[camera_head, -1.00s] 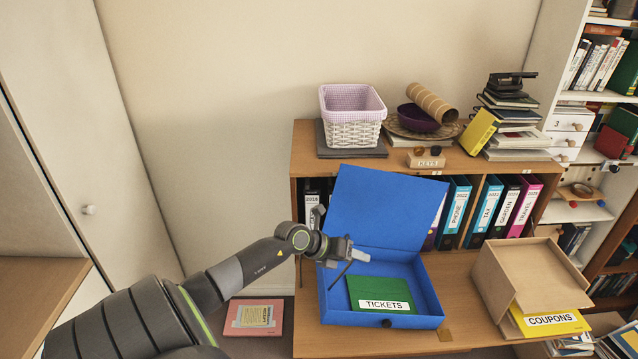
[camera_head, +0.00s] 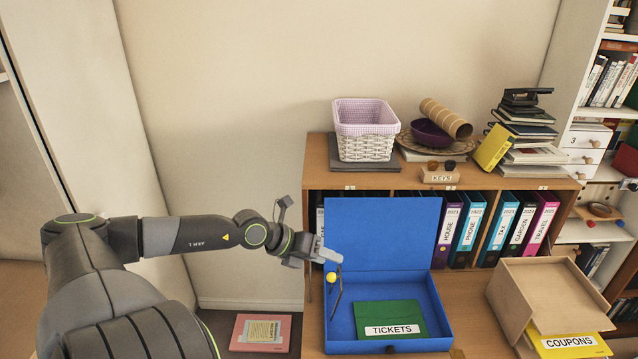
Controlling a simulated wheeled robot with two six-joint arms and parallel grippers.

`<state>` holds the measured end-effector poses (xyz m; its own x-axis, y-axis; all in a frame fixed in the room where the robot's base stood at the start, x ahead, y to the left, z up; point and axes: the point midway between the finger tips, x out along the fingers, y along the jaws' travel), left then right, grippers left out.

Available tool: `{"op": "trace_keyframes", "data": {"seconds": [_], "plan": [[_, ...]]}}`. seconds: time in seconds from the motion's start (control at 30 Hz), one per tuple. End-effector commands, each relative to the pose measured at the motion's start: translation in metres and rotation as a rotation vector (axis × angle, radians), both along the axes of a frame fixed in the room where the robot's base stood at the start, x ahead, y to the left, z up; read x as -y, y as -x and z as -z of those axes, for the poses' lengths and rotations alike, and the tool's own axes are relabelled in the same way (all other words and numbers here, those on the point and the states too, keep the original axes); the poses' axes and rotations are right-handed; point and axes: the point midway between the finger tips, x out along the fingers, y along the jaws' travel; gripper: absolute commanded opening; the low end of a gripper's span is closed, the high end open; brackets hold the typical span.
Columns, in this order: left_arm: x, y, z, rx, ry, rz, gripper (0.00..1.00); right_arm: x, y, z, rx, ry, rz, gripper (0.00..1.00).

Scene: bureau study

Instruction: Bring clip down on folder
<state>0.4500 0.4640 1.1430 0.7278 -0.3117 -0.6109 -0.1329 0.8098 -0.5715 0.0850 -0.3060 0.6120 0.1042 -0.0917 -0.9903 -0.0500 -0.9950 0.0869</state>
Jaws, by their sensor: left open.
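A blue box file (camera_head: 440,318) stands open on the low desk surface, its lid (camera_head: 378,232) raised at the back. A green folder labelled TICKETS (camera_head: 388,310) lies flat inside. A thin dark wire clip (camera_head: 340,293) with a yellow ball (camera_head: 331,277) at its upper end stands raised at the left side of the box, over the box and not on the folder. My left gripper (camera_head: 324,252) is open and empty, just above the yellow ball, in front of the lid's left edge. I cannot tell whether it touches the ball. My right gripper is out of view.
A tan box (camera_head: 545,290) with a yellow COUPONS folder (camera_head: 570,345) stands right of the blue box. Binders (camera_head: 480,230) line the shelf behind. A white basket (camera_head: 365,130) sits above. A pink folder (camera_head: 261,333) lies low at the left.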

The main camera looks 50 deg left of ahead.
Motion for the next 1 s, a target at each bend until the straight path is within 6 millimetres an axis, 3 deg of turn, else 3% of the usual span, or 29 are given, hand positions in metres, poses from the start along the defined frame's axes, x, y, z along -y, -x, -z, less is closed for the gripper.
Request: {"op": "trace_keyframes", "data": {"seconds": [0.2, 0.87, 1.0], "plan": [[-0.003, 0.008, -0.007, -0.003, 0.000, -0.001, 0.46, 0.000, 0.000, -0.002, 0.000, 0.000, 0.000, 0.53], [-0.004, 0.009, -0.008, 0.000, 0.001, -0.002, 0.46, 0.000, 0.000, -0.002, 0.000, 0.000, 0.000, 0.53], [-0.011, 0.007, 0.003, 0.004, 0.044, -0.048, 0.46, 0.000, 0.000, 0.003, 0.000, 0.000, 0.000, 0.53]]}}
